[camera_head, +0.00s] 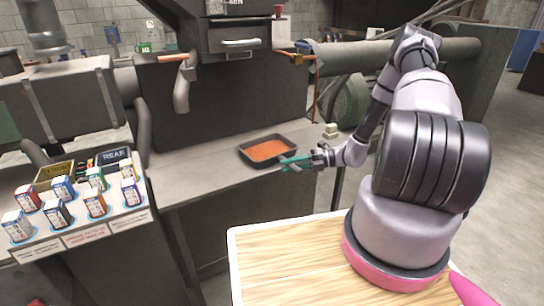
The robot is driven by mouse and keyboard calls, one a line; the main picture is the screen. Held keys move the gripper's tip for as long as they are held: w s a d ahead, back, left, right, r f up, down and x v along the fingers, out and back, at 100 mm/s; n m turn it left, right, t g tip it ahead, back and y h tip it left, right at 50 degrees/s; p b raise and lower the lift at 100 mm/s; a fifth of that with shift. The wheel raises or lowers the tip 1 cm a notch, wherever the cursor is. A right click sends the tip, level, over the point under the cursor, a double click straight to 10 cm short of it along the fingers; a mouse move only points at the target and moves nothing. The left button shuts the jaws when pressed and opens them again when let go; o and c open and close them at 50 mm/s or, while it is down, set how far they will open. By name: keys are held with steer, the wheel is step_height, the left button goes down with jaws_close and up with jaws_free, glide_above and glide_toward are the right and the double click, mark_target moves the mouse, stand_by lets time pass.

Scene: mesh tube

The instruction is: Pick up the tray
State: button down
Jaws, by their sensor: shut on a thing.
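The tray (244,153) is a dark, shallow rectangular pan with an orange-brown filling. It sits on the grey metal bench in the middle of the camera_head view. My gripper (287,163), with teal fingers, is at the tray's right front side and is shut on its rim. The fingers hide that part of the rim. The tray looks level, and I cannot tell whether it is clear of the bench.
The grey bench (200,165) has free room left of the tray. A small pale block (331,130) stands right of it. A dark machine (230,85) rises behind. Several small boxes stand on a rack (85,225) at left. A wooden tabletop (290,265) is in front.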

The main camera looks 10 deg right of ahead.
steer(key=shift+r, duration=0.1)
stand_by(0.3)
steer(key=shift+r, duration=4.85)
steer(key=shift+r, duration=0.15)
